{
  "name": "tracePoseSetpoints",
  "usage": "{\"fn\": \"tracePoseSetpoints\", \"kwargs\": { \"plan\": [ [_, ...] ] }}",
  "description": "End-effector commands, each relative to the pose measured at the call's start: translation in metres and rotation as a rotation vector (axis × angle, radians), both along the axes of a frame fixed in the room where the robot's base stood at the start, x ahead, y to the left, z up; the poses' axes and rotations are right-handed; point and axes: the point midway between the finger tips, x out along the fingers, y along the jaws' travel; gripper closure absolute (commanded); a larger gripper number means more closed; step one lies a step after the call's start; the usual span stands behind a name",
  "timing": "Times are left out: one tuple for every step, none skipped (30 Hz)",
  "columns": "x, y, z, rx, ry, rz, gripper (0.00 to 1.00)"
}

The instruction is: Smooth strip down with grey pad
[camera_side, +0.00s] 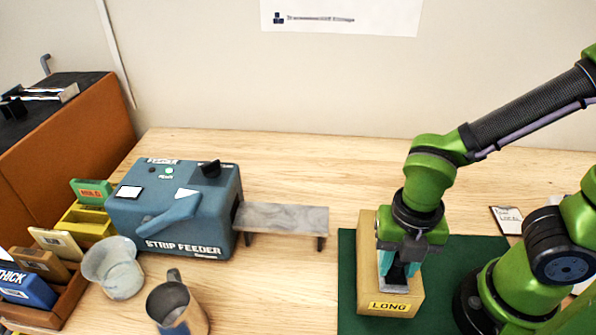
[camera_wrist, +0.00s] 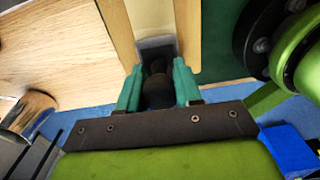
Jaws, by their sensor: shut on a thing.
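The tan carton block labelled LONG (camera_side: 390,304) stands on a dark green mat (camera_side: 348,309) at the right in the side view. My gripper (camera_side: 399,268) points down over the block's top. In the wrist view its two teal fingers (camera_wrist: 158,82) are shut on the dark handle of the grey pad (camera_wrist: 156,44). The pad lies between the block's two tan edges (camera_wrist: 187,28), at or very near the pale surface there. I cannot tell if it touches. A strip is not clearly seen; a pale band (camera_wrist: 150,14) shows beyond the pad, and the gripper hides the rest.
The blue strip feeder (camera_side: 180,210) stands left of centre, with a grey bench-like outfeed (camera_side: 283,217) beside it. Card boxes (camera_side: 28,288) fill the left. The table between outfeed and mat is clear.

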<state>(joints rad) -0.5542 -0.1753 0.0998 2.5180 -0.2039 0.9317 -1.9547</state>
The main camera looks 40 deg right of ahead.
Motion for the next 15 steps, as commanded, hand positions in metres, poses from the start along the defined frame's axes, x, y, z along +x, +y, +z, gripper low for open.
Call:
{"fn": "tracePoseSetpoints", "kwargs": {
  "plan": [
    [0.0019, -0.0022, -0.0002, -0.001, 0.001, -0.001, 0.90],
    [0.0029, -0.0033, -0.0003, -0.001, 0.001, -0.001, 0.90],
    [0.0043, -0.0048, -0.0002, -0.001, 0.001, -0.001, 0.90],
    [0.0053, -0.0060, -0.0002, -0.001, 0.001, -0.001, 0.90],
    [0.0064, -0.0072, -0.0002, -0.001, 0.000, -0.001, 0.90],
    [0.0077, -0.0087, -0.0003, -0.001, 0.000, -0.001, 0.90],
    [0.0085, -0.0096, -0.0003, -0.001, 0.000, -0.001, 0.90],
    [0.0091, -0.0104, -0.0003, -0.001, 0.000, -0.001, 0.90],
    [0.0096, -0.0110, -0.0003, -0.002, 0.001, -0.001, 0.90],
    [0.0099, -0.0113, -0.0003, -0.002, 0.001, 0.000, 0.90],
    [0.0100, -0.0114, -0.0003, -0.002, 0.001, 0.001, 0.90],
    [0.0100, -0.0114, -0.0003, -0.002, 0.001, 0.001, 0.90],
    [0.0100, -0.0114, -0.0002, -0.001, 0.000, 0.001, 0.90],
    [0.0099, -0.0113, -0.0003, -0.002, 0.001, 0.001, 0.90],
    [0.0099, -0.0113, -0.0003, -0.002, 0.001, 0.001, 0.90]
  ]
}}
